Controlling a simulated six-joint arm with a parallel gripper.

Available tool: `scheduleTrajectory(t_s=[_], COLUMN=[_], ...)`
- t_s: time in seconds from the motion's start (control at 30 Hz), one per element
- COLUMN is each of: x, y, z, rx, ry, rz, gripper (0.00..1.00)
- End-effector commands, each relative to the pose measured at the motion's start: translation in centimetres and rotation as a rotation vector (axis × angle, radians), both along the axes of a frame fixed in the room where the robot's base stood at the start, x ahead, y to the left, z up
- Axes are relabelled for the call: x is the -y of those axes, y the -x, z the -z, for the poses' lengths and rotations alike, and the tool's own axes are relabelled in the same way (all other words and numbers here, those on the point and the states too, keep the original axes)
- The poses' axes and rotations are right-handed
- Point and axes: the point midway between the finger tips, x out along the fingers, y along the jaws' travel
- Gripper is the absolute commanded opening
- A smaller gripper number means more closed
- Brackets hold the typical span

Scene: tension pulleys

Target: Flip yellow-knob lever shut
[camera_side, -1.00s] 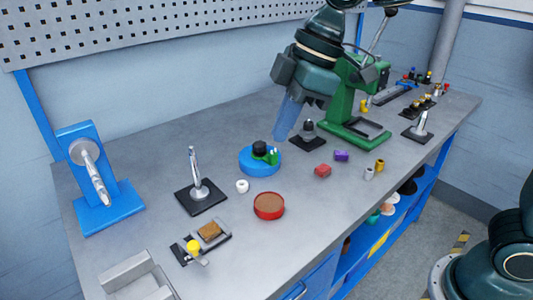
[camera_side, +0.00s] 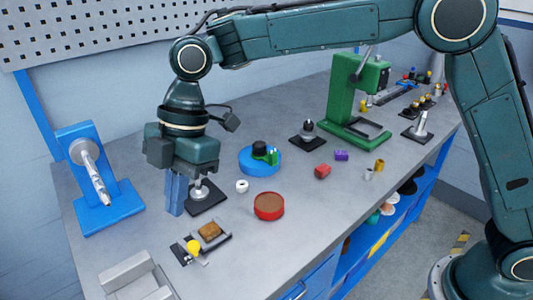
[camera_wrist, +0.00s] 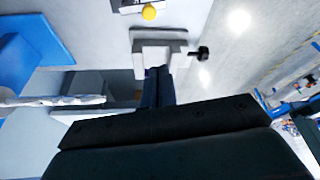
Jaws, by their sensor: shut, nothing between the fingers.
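The yellow knob (camera_side: 193,247) sits on the lever of a small dark fixture with a brown block (camera_side: 209,230) at the front of the bench. In the wrist view the yellow knob (camera_wrist: 149,12) shows at the top edge; most of its fixture is cut off. My gripper (camera_side: 174,212) points down, shut and empty, behind and slightly left of the knob in the side view. It is apart from the knob. In the wrist view its shut fingers (camera_wrist: 157,72) extend toward a grey vise, with the knob beyond. The lever's exact angle is hard to tell.
A silver post on a black base (camera_side: 208,199) stands close beside my fingers. A grey vise (camera_side: 137,277) is at the front left; a blue stand (camera_side: 108,207) is at the left. A red dish (camera_side: 269,206) and white ring (camera_side: 242,186) lie right of the fixture.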

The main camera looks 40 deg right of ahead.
Motion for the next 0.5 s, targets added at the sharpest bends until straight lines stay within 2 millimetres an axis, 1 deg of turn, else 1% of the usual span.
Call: scheduleTrajectory(t_s=[0.1, 0.2, 0.5], x=[-0.81, -1.1, -1.15], y=[0.0, 0.01, 0.02], z=[0.67, 0.85, 0.87], rx=[-0.003, -0.002, -0.001], ry=[0.0, -0.001, -0.003], rz=[-0.037, -0.052, -0.054], gripper=[0.0, 0.0, 0.0])
